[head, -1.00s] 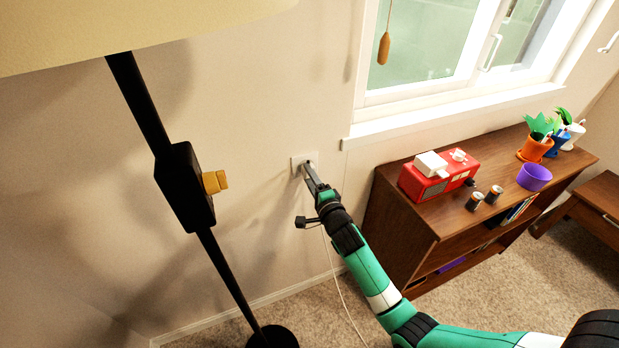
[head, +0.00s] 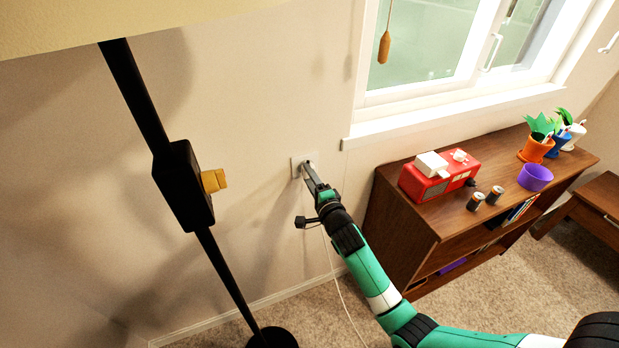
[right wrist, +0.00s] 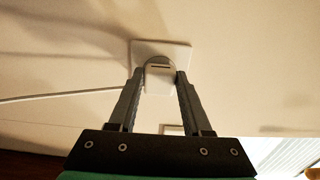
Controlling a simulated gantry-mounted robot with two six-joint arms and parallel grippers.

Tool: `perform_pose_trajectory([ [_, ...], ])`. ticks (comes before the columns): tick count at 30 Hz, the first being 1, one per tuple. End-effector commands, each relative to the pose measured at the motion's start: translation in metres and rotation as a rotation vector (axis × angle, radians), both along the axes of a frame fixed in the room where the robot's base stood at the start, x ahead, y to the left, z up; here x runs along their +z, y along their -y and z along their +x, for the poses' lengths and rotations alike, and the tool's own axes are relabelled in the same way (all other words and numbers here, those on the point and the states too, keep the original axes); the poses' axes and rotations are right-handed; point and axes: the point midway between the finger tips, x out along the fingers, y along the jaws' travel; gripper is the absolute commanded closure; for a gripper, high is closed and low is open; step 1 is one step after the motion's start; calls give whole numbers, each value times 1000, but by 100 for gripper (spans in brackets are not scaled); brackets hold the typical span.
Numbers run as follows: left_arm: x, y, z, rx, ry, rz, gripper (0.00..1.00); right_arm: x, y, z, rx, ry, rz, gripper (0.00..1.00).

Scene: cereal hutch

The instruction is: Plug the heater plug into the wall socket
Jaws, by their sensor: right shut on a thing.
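The wall socket (head: 297,167) is a white plate low on the beige wall, left of the shelf unit. It also shows in the right wrist view (right wrist: 180,52). My right gripper (head: 309,170) is at the socket and shut on the pale heater plug (right wrist: 159,78), with a finger on each side of it. In the right wrist view the plug lies directly against the plate's face as seen; its prongs are hidden, so I cannot tell how deep they sit. A white cord (right wrist: 50,97) runs left there. My left gripper is not in view.
A black floor lamp (head: 184,187) with a yellow switch stands at left. A brown shelf unit (head: 412,228) at right carries a red radio (head: 437,180), two batteries, a purple cup (head: 534,177) and potted plants. A window is above. The wall between lamp and socket is clear.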

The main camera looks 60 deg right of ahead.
Motion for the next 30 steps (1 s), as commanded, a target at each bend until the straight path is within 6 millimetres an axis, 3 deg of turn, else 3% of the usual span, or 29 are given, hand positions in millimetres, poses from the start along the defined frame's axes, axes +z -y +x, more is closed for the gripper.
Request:
perform_pose_trajectory([
  [14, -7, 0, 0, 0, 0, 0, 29, -1, 5, 6, 0, 0, 0, 100],
  [15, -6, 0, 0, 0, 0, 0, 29, 0, 5, 6, 0, 0, 0, 47],
  [20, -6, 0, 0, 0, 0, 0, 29, 0, 5, 6, 0, -1, 1, 19],
  [30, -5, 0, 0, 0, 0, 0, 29, -1, 3, 4, 0, -2, 1, 16],
])
